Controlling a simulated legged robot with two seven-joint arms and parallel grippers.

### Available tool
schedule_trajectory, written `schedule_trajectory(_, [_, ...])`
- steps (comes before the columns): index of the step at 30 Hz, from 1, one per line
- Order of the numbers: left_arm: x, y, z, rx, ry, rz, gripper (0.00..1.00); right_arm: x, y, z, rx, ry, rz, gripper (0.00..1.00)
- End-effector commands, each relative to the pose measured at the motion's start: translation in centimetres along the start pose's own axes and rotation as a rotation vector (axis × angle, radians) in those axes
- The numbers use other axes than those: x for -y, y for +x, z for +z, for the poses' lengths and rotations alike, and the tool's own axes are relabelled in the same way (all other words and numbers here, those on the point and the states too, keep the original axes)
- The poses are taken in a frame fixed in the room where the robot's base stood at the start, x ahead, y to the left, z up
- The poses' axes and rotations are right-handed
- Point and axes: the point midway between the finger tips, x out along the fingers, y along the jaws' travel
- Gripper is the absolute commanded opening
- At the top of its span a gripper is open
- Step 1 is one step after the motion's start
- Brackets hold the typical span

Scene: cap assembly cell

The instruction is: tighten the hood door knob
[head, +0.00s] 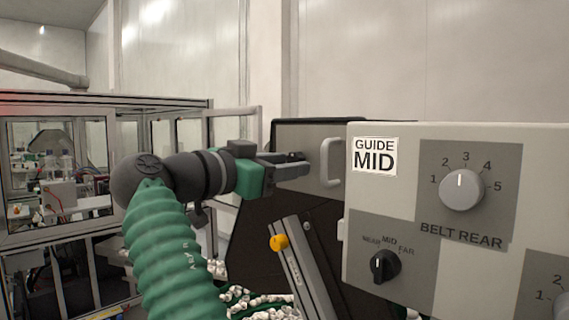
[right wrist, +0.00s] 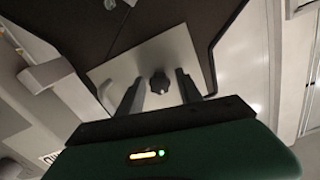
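The hood door knob (right wrist: 160,82) is small, dark and lobed, on a light metal plate (right wrist: 125,72) in the right wrist view. My right gripper (right wrist: 159,77) is open, with one finger on each side of the knob; I see gaps between the fingers and the knob. In the head view my right gripper (head: 302,165) points right at the grey hood door panel (head: 314,130), left of its pale handle (head: 330,163). I cannot make out the knob there. My left gripper is not in view.
A control box (head: 400,215) with a GUIDE MID label, a belt rear dial (head: 461,190) and a black selector (head: 385,266) stands close on the right. A metal rail with a yellow knob (head: 279,242) is below the gripper. White caps (head: 270,312) lie at the bottom.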

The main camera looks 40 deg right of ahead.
Motion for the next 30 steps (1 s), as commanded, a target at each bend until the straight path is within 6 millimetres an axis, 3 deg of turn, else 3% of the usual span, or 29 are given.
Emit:
schedule_trajectory(10, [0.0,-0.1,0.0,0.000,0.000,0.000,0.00,-0.1,-0.1,-0.4,-0.006,0.004,-0.001,0.52])
schedule_trajectory(13, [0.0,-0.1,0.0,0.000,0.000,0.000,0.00,0.0,-1.0,-0.5,-0.007,0.004,-0.004,0.52])
schedule_trajectory(24, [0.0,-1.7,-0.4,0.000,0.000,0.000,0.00,0.2,-9.7,-0.4,-0.006,0.002,-0.004,0.52])
schedule_trajectory(30, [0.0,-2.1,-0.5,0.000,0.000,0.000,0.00,0.1,-11.8,-0.2,-0.004,0.002,-0.001,0.52])
